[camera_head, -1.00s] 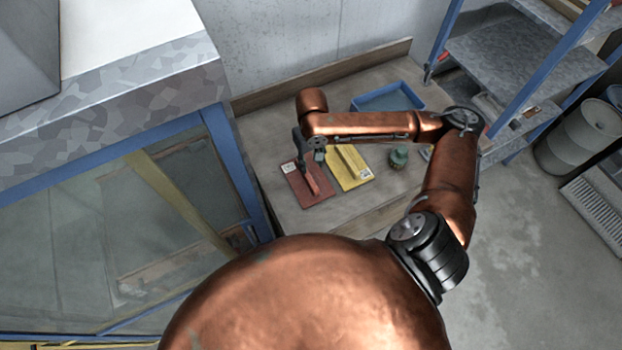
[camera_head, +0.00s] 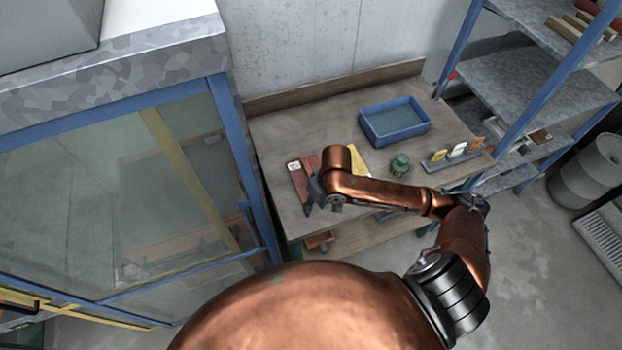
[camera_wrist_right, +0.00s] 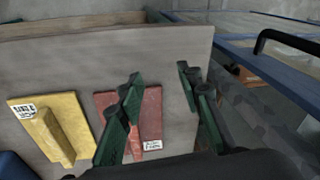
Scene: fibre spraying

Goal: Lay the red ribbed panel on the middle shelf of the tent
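The red ribbed panel (camera_head: 297,172) lies on the wooden table, partly hidden behind my right gripper (camera_head: 313,192) in the head view. In the right wrist view the red panel (camera_wrist_right: 151,112) lies flat, with a white label at one corner. My left gripper is not in view.
A yellow ribbed panel (camera_wrist_right: 55,128) lies beside the red one. A blue tray (camera_head: 394,122), a green jar (camera_head: 400,164) and a rack of small cards (camera_head: 455,155) are on the table (camera_head: 290,125). Grey shelving (camera_head: 510,75) and a drum (camera_head: 590,170) stand at the right.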

